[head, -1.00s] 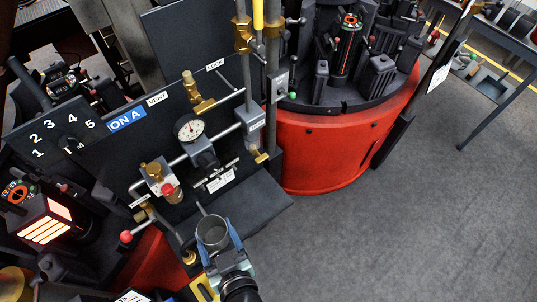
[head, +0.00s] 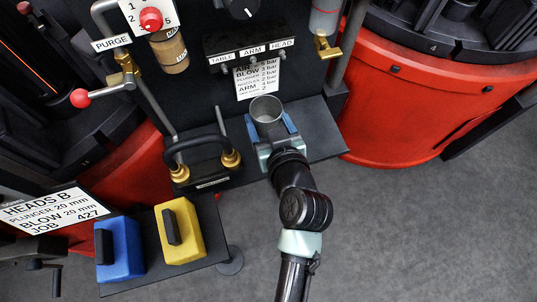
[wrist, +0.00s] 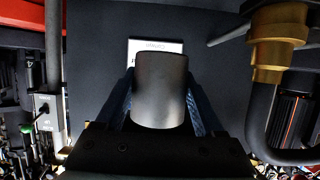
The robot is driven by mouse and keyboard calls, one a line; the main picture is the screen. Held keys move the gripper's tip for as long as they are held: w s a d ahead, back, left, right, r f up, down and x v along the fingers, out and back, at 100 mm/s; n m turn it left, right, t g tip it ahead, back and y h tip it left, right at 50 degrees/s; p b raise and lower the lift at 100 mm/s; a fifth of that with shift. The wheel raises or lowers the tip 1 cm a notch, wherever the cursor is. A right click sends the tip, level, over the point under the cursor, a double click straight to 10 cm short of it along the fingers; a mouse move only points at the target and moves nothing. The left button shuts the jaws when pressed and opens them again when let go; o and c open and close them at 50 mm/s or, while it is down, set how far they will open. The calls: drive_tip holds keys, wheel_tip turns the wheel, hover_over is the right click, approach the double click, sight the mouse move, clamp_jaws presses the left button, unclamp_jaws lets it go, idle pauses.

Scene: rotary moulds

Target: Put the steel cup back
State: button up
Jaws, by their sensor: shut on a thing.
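The steel cup (head: 265,108) is a plain grey cylinder, with its open mouth facing up toward the head camera. My gripper (head: 272,128) is shut on it, with a blue finger on either side. The cup is over or close to the black shelf (head: 318,132) at the foot of the dark panel; I cannot tell whether it touches the shelf. In the wrist view the cup (wrist: 160,88) stands between the two fingers, in front of a dark surface with a white label. The cup's lower part is hidden by my gripper.
A black hose loop (head: 195,143) with brass ends and a thin upright rod stand left of the cup. A blue block (head: 120,248) and a yellow block (head: 186,228) with handles sit on a lower-left shelf. A red drum (head: 400,105) is at the right. Grey floor lies clear at lower right.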

drive_tip(key=shift+w+d+f+b, duration=0.1)
drive_tip(key=shift+w+d+b, duration=0.1)
drive_tip(key=shift+b, duration=0.3)
wheel_tip(320, 180, down, 10)
drive_tip(key=shift+r+b, duration=0.15)
drive_tip(key=shift+b, duration=1.1)
drive_tip(key=o, duration=1.6)
drive_tip(key=shift+c, duration=0.2)
drive_tip(key=shift+r, duration=0.15)
drive_tip(key=v, duration=1.2)
